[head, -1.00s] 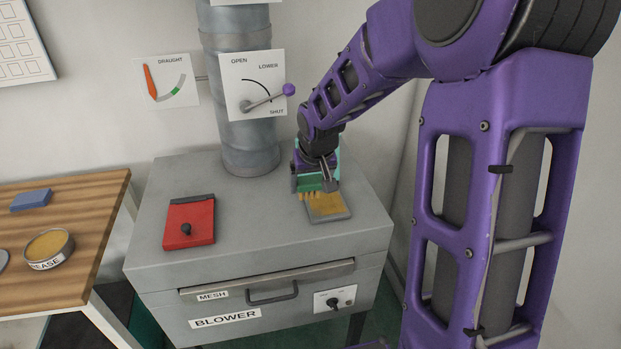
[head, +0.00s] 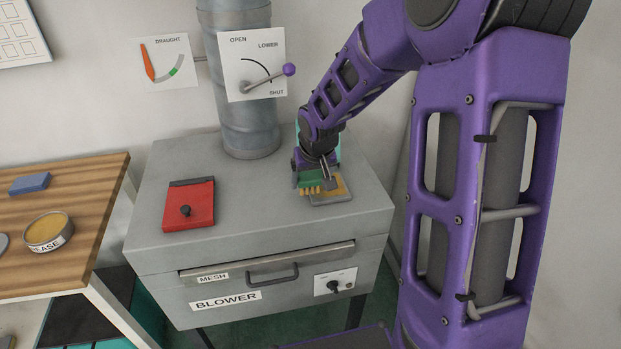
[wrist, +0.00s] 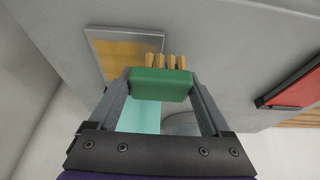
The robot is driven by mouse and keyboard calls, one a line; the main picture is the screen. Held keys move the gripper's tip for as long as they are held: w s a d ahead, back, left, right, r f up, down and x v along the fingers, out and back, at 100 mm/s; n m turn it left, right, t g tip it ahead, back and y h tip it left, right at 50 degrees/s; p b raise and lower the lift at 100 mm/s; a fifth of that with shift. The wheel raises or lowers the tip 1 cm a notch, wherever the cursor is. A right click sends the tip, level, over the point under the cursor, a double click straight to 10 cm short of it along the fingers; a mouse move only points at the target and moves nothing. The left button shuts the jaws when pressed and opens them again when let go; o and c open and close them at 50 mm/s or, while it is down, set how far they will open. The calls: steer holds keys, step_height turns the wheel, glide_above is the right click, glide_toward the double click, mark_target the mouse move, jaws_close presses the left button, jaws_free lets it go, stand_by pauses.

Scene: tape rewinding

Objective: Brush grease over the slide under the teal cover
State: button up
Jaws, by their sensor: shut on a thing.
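My gripper (head: 318,176) is shut on a green brush (wrist: 161,84) with tan bristles (wrist: 168,61). The slide (head: 322,203) is a flat grey plate with a yellow-brown greasy patch, on the right part of the blower's top. The brush is over the slide's left side in the head view and hides part of it. The wrist view shows the slide (wrist: 92,38) beyond the brush, bristles overlapping its edge. I cannot tell whether they touch. The teal cover (wrist: 138,118) stands raised beside the slide, mostly hidden behind my gripper in the head view.
A red cover (head: 200,200) with a black knob lies on the left of the blower (head: 150,238). A grey pipe (head: 246,130) and a lever plate (head: 252,60) stand behind. The wooden table (head: 85,210) at left holds the grease tin (head: 48,232) and a blue block (head: 30,183).

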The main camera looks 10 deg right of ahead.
steer(key=shift+f+b, duration=0.95)
steer(key=shift+f, duration=0.1)
steer(key=shift+d, duration=0.1)
steer(key=shift+d+r+p, duration=0.15)
steer(key=shift+d+p, duration=0.4)
steer(key=shift+d, duration=0.15)
steer(key=shift+d+r+p, duration=0.1)
steer(key=shift+d+p, duration=0.4)
steer(key=shift+d, duration=0.2)
steer(key=shift+d+f, duration=0.1)
steer(key=shift+d, duration=0.35)
steer(key=shift+f, duration=0.2)
steer(key=shift+a+f+b, duration=0.15)
steer(key=shift+a+b, duration=0.8)
steer(key=shift+a, duration=0.25)
steer(key=shift+s+a+b, duration=0.1)
steer(key=shift+a+b, duration=0.3)
steer(key=shift+a, duration=0.4)
